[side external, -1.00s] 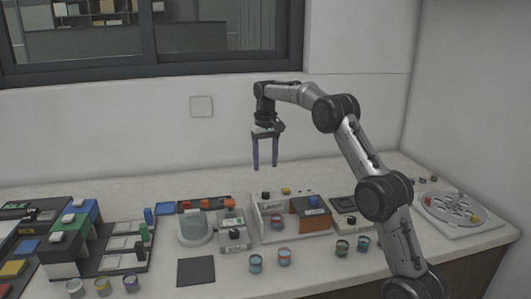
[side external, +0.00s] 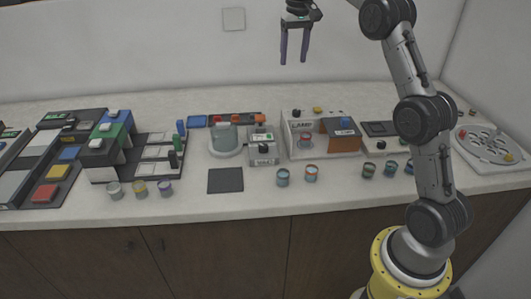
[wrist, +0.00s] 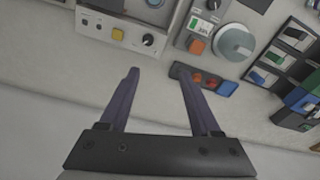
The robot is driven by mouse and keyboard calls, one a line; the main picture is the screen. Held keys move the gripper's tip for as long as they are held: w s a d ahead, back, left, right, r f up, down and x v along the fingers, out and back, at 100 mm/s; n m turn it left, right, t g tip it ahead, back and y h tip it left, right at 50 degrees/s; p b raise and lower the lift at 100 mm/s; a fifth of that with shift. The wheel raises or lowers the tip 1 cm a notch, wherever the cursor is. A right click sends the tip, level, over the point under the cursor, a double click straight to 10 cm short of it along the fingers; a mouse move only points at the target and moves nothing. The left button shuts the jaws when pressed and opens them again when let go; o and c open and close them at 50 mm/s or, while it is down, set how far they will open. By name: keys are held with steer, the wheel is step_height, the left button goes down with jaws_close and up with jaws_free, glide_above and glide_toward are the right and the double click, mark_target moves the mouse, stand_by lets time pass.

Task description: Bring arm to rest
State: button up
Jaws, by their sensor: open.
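My gripper (side external: 294,60) hangs high above the back of the counter, fingers pointing down, in the upper middle of the side external view. It is open, with a clear gap between its two purple-grey fingers and nothing between them. In the wrist view my gripper (wrist: 158,75) also shows both fingers apart and empty, over bare counter behind the equipment. My arm rises from its yellow base at the lower right and leaves the top of the side external view.
On the white counter (side external: 240,205) stand a press with a clear bowl (side external: 226,152), a LAMP box (side external: 298,128), a dark pad (side external: 225,180), and several small cups. A round tray (side external: 487,145) sits far right. Stepped racks (side external: 108,145) are at left. Air around my gripper is clear.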

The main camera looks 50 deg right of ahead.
steer(key=s+a+r+n+t, duration=0.1)
steer(key=s+a+r, duration=0.5)
steer(key=a+r, duration=0.3)
steer(key=s+a+r+n+t, duration=0.2)
steer(key=s+a, duration=0.7)
steer(key=s, duration=0.2)
steer(key=s+a+f+n, duration=0.1)
steer(key=s+a+f, duration=0.1)
steer(key=s+f, duration=0.5)
steer(key=s+a+f+n+t, duration=0.1)
steer(key=s+a+f+n, duration=0.1)
steer(key=s+f, duration=0.6)
steer(key=shift+s+a+f+t, duration=0.25)
steer(key=shift+a+t, duration=0.05)
steer(key=shift+a, duration=0.1)
